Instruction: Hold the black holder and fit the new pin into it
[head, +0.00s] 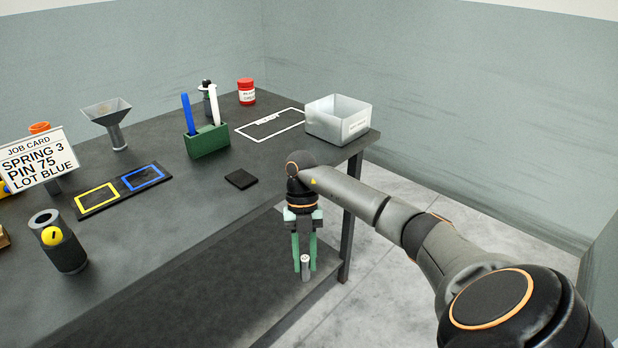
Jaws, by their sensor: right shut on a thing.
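The black holder (69,255) is a dark upright cylinder with a grey open ring on top and a yellow knob on its side. It stands on the table at the front left. My right gripper (304,268) has green fingers and points down beyond the table's front edge, far to the right of the holder. It is shut on a small pale grey cylinder (306,263), which looks like the pin. The fingers partly hide it. My left gripper is not in view.
A job card (33,160) reads "SPRING 3, PIN 75, LOT BLUE". A board with yellow and blue frames (119,197), a funnel (108,112), a green pen block (207,141), a black pad (241,179), a red jar (246,92) and a grey bin (338,119) stand on the table (190,215).

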